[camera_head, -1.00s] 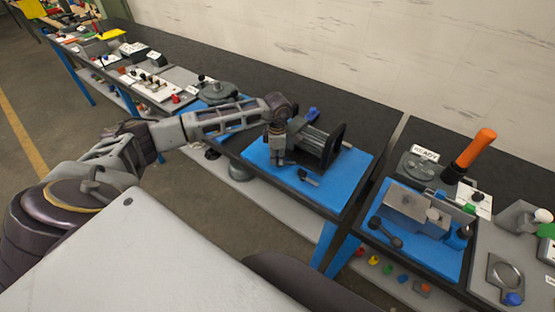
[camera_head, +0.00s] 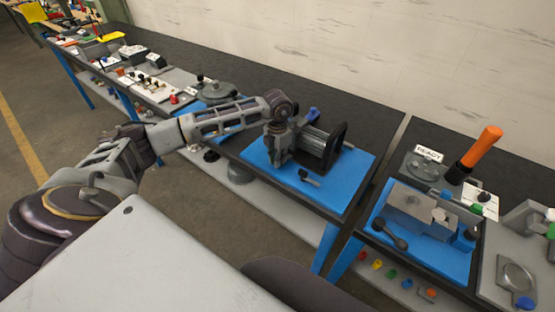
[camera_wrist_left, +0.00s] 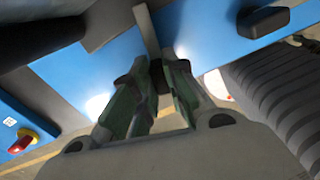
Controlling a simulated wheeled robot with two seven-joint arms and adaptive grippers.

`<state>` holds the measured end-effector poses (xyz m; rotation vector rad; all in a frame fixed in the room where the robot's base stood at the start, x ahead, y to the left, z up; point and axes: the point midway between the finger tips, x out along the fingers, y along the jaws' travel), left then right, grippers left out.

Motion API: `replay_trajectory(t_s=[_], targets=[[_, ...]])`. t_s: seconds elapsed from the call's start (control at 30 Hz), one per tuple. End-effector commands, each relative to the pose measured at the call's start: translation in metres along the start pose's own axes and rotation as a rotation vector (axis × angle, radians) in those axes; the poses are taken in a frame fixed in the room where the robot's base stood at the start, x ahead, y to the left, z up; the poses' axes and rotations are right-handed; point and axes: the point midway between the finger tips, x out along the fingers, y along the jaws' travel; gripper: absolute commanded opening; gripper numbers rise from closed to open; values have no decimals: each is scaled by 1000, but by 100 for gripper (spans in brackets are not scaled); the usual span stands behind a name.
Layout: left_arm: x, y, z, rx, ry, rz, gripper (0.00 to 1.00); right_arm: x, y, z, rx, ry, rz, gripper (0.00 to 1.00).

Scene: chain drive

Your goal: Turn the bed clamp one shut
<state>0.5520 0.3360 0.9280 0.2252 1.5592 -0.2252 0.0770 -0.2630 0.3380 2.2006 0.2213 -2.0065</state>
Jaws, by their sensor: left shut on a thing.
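My left gripper (camera_head: 281,157) reaches down over the blue plate (camera_head: 335,195), at the left side of a dark ribbed machine (camera_head: 318,145). In the left wrist view its green-grey fingers (camera_wrist_left: 153,80) are closed together on a small dark part, taken to be the bed clamp one handle, mostly hidden between them. A separate dark lever (camera_head: 309,177) lies on the blue plate, in front of the machine; a similar dark knob (camera_wrist_left: 264,22) shows in the wrist view. I cannot read how far the gripped clamp is turned. My right gripper is not in view.
The machine's ribbed side (camera_wrist_left: 270,95) is close beside the fingers. A second table to the right holds a grey block (camera_head: 420,207) and an upright orange handle (camera_head: 481,147). A round grey fixture (camera_head: 215,90) stands to the left. The black tabletop behind is mostly clear.

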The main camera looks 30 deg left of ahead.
Motion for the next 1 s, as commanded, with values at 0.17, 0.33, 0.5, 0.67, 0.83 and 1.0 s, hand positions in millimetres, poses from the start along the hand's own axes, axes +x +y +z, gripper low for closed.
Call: replay_trajectory(t_s=[0.17, 0.33, 0.5, 0.67, 0.83, 1.0], targets=[[0, 0, 0, -107, -1, 1, 0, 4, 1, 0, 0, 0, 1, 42], [0, 0, 0, -178, -1, 1, 0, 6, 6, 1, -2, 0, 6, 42], [0, 0, 0, -215, 0, 1, 0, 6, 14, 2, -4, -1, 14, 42], [-1, 0, 0, -226, 0, 1, 0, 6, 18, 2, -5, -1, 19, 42], [-1, 0, 0, -227, -1, 1, 0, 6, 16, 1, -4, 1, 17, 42], [-1, -1, 0, -226, -1, 0, 21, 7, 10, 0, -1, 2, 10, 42]])
